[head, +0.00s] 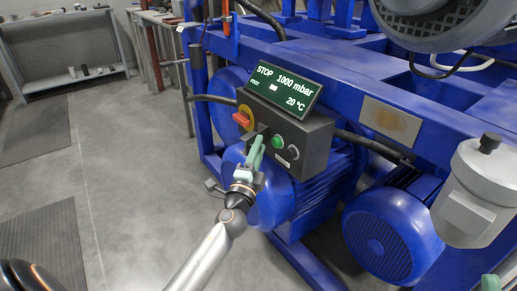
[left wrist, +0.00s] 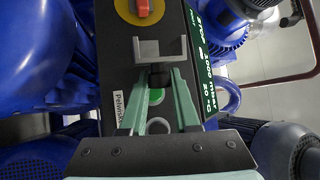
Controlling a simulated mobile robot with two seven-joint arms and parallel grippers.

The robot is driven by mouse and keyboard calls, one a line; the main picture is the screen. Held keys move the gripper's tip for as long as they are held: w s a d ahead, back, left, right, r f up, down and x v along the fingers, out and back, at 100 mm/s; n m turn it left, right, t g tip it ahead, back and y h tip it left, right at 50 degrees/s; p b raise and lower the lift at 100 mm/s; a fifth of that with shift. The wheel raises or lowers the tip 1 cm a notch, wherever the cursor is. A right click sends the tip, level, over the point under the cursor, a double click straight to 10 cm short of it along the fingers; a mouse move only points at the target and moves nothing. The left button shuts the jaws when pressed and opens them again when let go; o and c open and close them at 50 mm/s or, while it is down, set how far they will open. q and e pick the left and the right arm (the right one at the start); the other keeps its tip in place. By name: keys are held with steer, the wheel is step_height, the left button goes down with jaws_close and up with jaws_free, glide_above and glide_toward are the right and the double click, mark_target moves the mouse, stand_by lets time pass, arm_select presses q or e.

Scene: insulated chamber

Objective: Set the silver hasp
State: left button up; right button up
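The silver hasp (left wrist: 160,50) shows in the left wrist view as a grey U-shaped bracket in front of the control box, just below the red-and-yellow rotary switch (left wrist: 143,8). My left gripper (left wrist: 161,80) has its green fingertips closed in on a small black part at the hasp's base. In the head view the left gripper (head: 256,146) is at the box's front, below the red switch (head: 242,118) and left of the green button (head: 278,141). The hasp is hard to make out there. A green tip of my right gripper (head: 491,284) shows at the bottom right edge.
The control box (head: 312,150) carries a tilted display (head: 284,88) reading STOP, 1000 mbar and 20 °C. Blue machine frame and motors (head: 390,235) crowd the right. Grey floor (head: 130,180) is open at left, with a mat (head: 45,240) and a shelf bench (head: 75,82).

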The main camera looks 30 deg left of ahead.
arm_select(q)
jaws_close()
stand_by(0.9)
